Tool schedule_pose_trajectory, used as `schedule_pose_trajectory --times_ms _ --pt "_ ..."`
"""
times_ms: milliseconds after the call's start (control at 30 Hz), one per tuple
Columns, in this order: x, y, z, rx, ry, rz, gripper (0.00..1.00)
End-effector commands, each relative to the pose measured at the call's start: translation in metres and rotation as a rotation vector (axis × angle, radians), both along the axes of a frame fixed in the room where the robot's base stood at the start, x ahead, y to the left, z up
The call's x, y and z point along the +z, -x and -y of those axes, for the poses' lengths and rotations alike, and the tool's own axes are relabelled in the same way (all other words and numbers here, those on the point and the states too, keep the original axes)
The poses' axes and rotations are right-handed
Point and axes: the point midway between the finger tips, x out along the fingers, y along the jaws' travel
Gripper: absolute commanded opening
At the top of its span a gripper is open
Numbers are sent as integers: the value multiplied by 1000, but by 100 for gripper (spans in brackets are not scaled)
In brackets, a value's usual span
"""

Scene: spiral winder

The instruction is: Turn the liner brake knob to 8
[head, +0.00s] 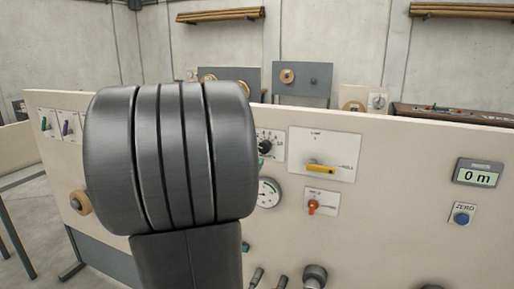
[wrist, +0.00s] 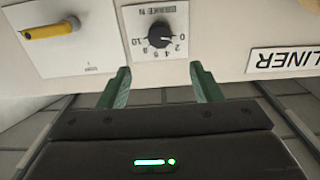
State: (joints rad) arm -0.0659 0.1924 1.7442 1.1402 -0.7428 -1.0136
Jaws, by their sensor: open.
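The liner brake knob (wrist: 160,36) is a round black dial on a white plate marked BRAKE N, upside down in the wrist view. Numbers from 0 to 10 ring it; I cannot read its pointer surely. A LINER label (wrist: 284,60) is beside it. In the head view, the black knob (head: 264,147) shows just right of my arm, partly cut off by it. My gripper (wrist: 160,72) is open and empty, with its two green fingers apart, below the knob in the wrist picture and not touching it.
A yellow handle (wrist: 48,31) on a white plate is left of the knob in the wrist view. In the head view, a gauge (head: 268,192), an orange knob (head: 313,206), a 0 m display (head: 478,172) and a blue ZERO button (head: 461,218) share the panel.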

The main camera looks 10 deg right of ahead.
Motion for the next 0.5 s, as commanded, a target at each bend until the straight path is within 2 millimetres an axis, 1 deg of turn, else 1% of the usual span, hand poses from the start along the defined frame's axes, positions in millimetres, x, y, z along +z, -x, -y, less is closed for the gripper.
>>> schedule_pose_trajectory --times_ms 33,300,500 --pt "0 -8 7 -3 0 -1 59" --pt "0 -53 37 -1 0 -2 59" --pt "1 -81 56 0 -1 -1 59"
